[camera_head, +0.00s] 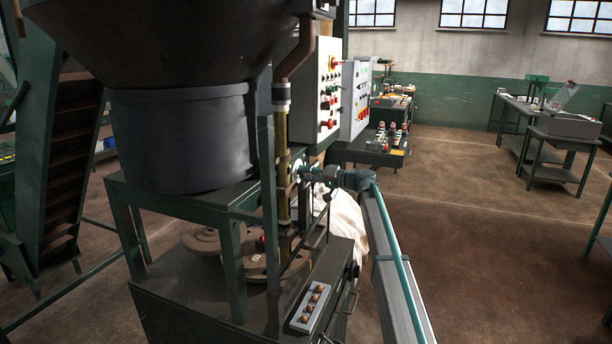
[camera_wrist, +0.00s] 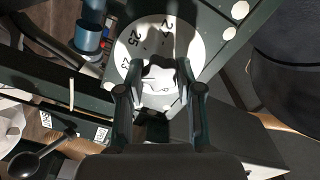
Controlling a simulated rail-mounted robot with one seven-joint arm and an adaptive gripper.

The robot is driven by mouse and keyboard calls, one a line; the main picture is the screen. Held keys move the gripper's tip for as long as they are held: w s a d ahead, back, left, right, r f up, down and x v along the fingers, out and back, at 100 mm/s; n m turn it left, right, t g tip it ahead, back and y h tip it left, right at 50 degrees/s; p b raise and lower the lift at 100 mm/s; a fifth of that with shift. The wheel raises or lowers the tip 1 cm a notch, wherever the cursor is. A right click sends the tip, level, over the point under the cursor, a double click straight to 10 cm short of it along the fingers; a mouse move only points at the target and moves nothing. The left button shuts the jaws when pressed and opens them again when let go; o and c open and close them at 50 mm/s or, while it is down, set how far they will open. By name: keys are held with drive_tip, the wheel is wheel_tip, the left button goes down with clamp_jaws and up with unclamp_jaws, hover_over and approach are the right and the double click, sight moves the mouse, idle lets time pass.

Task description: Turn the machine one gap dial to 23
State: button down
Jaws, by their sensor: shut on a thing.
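The gap dial (camera_wrist: 128,48) is a round white plate with black numbers in the wrist view. I read 25 and what looks like 23 on its left part, and another number near its top that is hard to read. A pale lobed knob (camera_wrist: 160,84) stands at its centre. My gripper (camera_wrist: 160,78) has its fingers on both sides of this knob and is shut on it. The fingers and knob hide the lower dial, and I cannot tell any pointer. In the head view my gripper (camera_head: 308,173) meets the machine's side beside the brass-coloured pipe.
A control panel (camera_head: 329,85) with coloured buttons hangs above my gripper. The green machine frame (camera_head: 232,262) and the dark hopper (camera_head: 185,135) stand to the left. A pale bag (camera_head: 346,222) hangs below my arm. The floor (camera_head: 480,250) to the right is open.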

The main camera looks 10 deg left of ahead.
drive_tip(key=c, duration=0.7)
unclamp_jaws()
drive_tip(key=shift+c, duration=0.2)
drive_tip(key=shift+d, duration=0.1)
drive_tip(key=v, duration=1.2)
